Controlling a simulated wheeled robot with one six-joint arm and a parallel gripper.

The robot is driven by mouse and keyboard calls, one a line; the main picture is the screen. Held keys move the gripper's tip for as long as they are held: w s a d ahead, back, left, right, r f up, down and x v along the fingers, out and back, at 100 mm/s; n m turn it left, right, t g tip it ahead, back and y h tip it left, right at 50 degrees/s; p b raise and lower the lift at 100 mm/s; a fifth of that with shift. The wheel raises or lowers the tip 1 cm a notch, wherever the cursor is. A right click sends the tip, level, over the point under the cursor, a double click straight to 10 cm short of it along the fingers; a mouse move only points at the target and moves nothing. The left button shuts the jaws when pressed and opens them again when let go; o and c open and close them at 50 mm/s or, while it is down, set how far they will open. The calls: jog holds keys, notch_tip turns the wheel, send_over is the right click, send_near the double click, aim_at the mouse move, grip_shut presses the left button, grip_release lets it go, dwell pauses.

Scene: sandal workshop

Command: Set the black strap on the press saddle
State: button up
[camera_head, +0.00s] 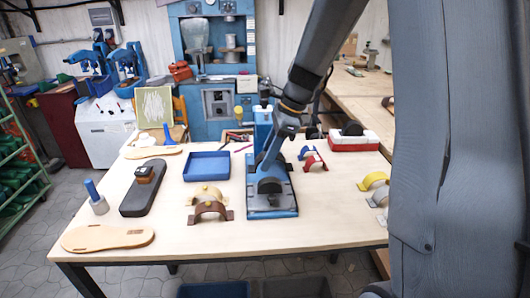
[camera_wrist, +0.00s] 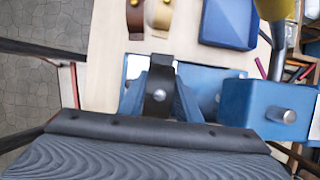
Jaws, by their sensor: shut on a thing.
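My gripper (camera_wrist: 158,100) is shut on the black strap (camera_wrist: 158,82), an arched band with a round metal stud, seen between the blue fingers in the wrist view. The blue press (camera_head: 283,200) stands on the table; its base plate (camera_wrist: 215,75) lies beneath the strap in the wrist view, with its column (camera_wrist: 262,105) to the right. In the head view my gripper (camera_head: 270,172) is down low over the press base, with a dark arched shape (camera_head: 270,186) there. The saddle is hidden by the strap and fingers, so I cannot tell whether they touch.
Brown (camera_head: 211,211) and tan (camera_head: 206,194) straps lie left of the press, near a blue tray (camera_head: 196,177). Red (camera_head: 315,161) and blue (camera_head: 306,151) straps lie to its right. A red and white block (camera_head: 353,145) stands further right. Bare tabletop (camera_head: 180,230) lies at front left.

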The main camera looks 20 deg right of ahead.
aim_at(266, 180)
jog(key=shift+f+b, duration=1.75)
jog(key=shift+b, duration=0.1)
jog(key=shift+f+b, duration=0.65)
jog(key=shift+f, duration=1.5)
jog(key=shift+f, duration=0.25)
jog(key=o, duration=1.5)
jog(key=shift+s, duration=0.1)
jog(key=shift+a, duration=0.1)
notch_tip(266, 180, up, 2)
jog(key=p, duration=0.2)
jog(key=shift+s+r+p, duration=0.1)
jog(key=shift+r+p, duration=0.15)
jog(key=shift+p, duration=0.05)
jog(key=shift+r+p, duration=2.15)
jog(key=shift+r, duration=0.1)
